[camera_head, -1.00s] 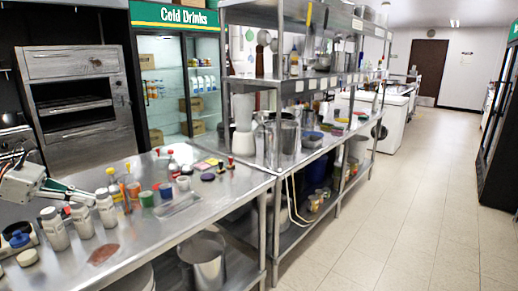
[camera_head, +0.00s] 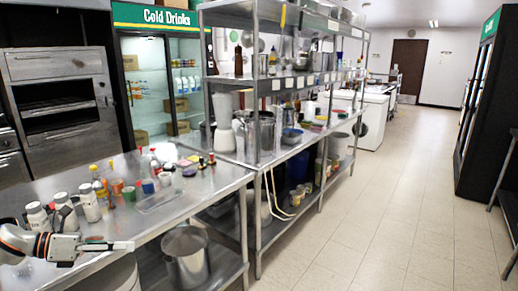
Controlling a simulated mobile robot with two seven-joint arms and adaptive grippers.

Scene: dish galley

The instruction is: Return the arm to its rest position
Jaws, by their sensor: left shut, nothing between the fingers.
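My left gripper (camera_head: 128,246) is in the lower left of the head view, with its arm coming in from the left. Its slim fingers are together, point right and hold nothing. It shows in front of the steel counter (camera_head: 170,221), near its front edge; I cannot tell its exact height above it. My right gripper is not in view.
White bottles (camera_head: 89,203), small coloured jars (camera_head: 148,187) and a clear tray (camera_head: 160,201) stand on the counter. A steel pot (camera_head: 185,258) sits on the lower shelf. A steel shelving unit (camera_head: 250,155) stands beyond. The tiled floor (camera_head: 375,215) on the right is clear.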

